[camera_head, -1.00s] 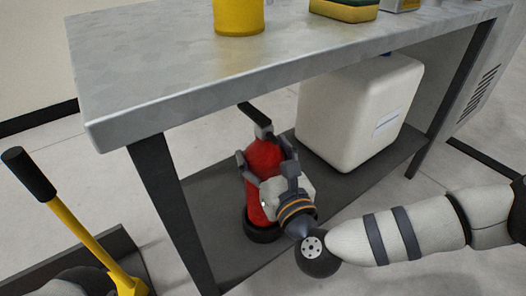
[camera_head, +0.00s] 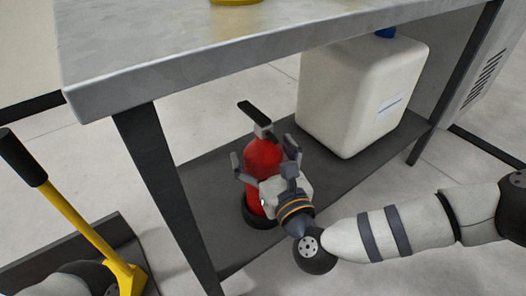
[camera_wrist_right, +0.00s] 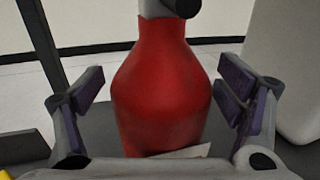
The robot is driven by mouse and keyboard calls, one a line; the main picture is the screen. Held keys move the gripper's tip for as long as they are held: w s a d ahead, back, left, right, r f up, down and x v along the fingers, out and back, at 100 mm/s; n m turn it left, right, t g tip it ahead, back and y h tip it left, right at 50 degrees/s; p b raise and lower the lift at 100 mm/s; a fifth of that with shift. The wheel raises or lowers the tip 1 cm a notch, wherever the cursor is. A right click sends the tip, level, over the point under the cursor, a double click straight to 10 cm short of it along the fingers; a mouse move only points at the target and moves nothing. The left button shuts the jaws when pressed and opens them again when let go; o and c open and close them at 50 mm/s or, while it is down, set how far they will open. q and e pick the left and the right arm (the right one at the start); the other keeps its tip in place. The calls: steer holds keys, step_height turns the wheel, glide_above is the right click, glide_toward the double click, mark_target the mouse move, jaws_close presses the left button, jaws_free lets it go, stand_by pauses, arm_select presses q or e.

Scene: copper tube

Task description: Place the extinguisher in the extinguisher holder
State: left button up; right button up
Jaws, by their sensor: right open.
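The red extinguisher (camera_head: 263,160) stands upright on the dark lower shelf under the grey table, with a black handle on top. Its base sits in a dark round holder (camera_head: 262,219), partly hidden by my right gripper. My right gripper (camera_head: 266,160) is open, its fingers on either side of the extinguisher's body. In the right wrist view the red body (camera_wrist_right: 165,85) is between the spread fingers, with gaps on both sides. My left gripper cannot be made out; only a piece of my left arm shows at the bottom left.
A white canister (camera_head: 360,95) with a blue cap stands right of the extinguisher on the lower shelf (camera_head: 215,195). The table top (camera_head: 180,60) overhangs from above, and a table leg (camera_head: 170,190) stands left. A yellow-handled tool (camera_head: 75,225) leans at the lower left.

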steer(key=shift+r, duration=0.3)
arm_select(q)
steer(key=r+p, duration=0.1)
steer(key=w+r+p, duration=0.1)
steer(key=p, duration=0.1)
steer(key=shift+d+t, duration=0.1)
steer(key=shift+t, duration=0.3)
arm_select(e)
steer(key=v, duration=1.2)
steer(key=shift+f, duration=0.2)
